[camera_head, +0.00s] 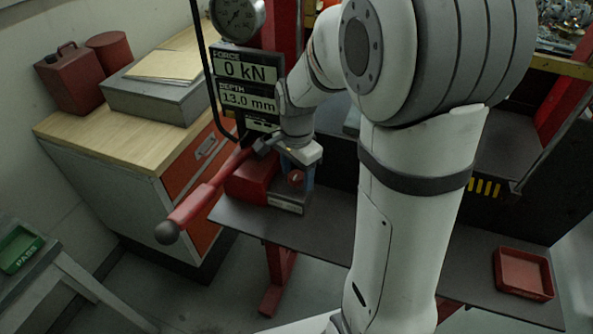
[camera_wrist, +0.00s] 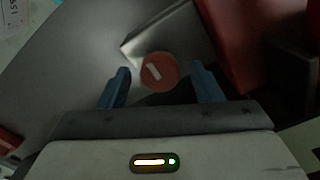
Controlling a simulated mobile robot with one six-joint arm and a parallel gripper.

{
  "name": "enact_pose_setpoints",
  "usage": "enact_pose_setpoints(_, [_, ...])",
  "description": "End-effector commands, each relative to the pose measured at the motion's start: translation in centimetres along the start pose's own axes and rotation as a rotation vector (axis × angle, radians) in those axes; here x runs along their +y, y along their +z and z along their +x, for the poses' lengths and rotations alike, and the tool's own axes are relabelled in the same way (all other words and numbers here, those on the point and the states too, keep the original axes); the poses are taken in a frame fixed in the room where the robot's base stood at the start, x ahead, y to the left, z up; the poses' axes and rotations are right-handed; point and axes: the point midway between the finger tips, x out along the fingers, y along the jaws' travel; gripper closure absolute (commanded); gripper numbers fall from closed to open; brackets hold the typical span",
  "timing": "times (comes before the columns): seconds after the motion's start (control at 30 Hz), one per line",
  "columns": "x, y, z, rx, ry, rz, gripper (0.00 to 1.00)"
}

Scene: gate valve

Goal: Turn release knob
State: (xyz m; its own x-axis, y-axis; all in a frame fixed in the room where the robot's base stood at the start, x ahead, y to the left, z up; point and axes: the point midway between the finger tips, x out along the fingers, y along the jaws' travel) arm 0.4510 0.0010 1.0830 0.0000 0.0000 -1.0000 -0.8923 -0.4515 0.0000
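The release knob (camera_wrist: 158,72) is a round red disc with a short white bar across its face, slanted in the wrist view. In the wrist view the fingers stand wide apart on either side of the knob, with a gap to each side. I cannot tell how far above it the fingertips are.
A red lever (camera_head: 195,203) with a black ball end sticks out left of the unit. A display (camera_head: 247,83) reads 0 kN and 13.0 mm. A red tray (camera_head: 522,273) lies at the table's right. A wooden-topped cabinet (camera_head: 105,130) stands left.

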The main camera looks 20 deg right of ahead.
Motion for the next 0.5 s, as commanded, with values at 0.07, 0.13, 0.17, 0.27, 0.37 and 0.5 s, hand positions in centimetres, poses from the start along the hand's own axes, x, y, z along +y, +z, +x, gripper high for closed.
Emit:
enact_pose_setpoints(0.07, [-0.01, 0.01, -0.01, 0.000, 0.000, 0.000, 0.47])
enact_pose_setpoints(0.13, [-0.01, 0.02, -0.02, 0.000, 0.000, -0.001, 0.53])
enact_pose_setpoints(0.17, [-0.01, 0.02, -0.02, 0.000, 0.000, -0.001, 0.55])
enact_pose_setpoints(0.27, [-0.02, 0.03, -0.02, 0.000, 0.000, -0.001, 0.63])
enact_pose_setpoints(0.37, [-0.02, 0.03, -0.03, 0.000, 0.000, -0.001, 0.72])
enact_pose_setpoints(0.5, [-0.03, 0.04, -0.03, 0.000, 0.000, -0.001, 0.83])
